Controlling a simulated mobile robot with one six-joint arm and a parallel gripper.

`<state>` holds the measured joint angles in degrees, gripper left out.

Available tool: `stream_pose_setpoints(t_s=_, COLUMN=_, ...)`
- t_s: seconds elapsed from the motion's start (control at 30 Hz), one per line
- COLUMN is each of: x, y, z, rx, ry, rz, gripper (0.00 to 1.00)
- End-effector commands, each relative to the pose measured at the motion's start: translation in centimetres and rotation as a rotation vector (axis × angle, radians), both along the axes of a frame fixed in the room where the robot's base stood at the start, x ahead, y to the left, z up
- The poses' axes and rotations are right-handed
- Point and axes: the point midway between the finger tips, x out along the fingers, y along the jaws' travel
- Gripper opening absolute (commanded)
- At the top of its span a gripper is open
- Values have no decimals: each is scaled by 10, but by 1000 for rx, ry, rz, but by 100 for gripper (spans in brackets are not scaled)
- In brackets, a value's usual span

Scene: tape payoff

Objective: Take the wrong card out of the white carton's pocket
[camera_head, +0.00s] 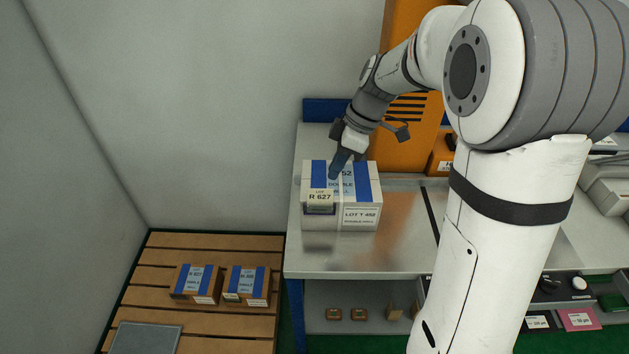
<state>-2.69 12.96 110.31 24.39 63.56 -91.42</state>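The white carton (341,223) stands on the metal bench top, with blue stripes and a printed label reading about LOT T 452 at its lower right. A card (320,196) reading LOT R 627 sits at the left of its front, apparently in the pocket; the pocket's edges are too small to make out. My gripper (337,172) points down at the carton's top, just above and right of the card. It partly covers the carton's upper print. I cannot tell whether its fingers touch the carton, or whether they are open or shut.
Two brown cartons (195,284) (247,286) with blue stripes lie on a slatted wooden pallet (210,254) at lower left, near a grey plate (145,338). An orange machine (400,150) stands behind the bench (400,255). The bench top right of the carton is clear. Small brown boxes (332,314) sit below.

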Motion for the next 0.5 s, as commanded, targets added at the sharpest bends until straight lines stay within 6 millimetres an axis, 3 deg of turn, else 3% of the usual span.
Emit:
stream_pose_setpoints(t_s=0.17, x=10, y=9, z=-10, rx=32, ry=-12, rz=81, gripper=14)
stream_pose_setpoints(t_s=0.5, x=2, y=23, z=-45, rx=31, ry=-10, rz=84, gripper=14)
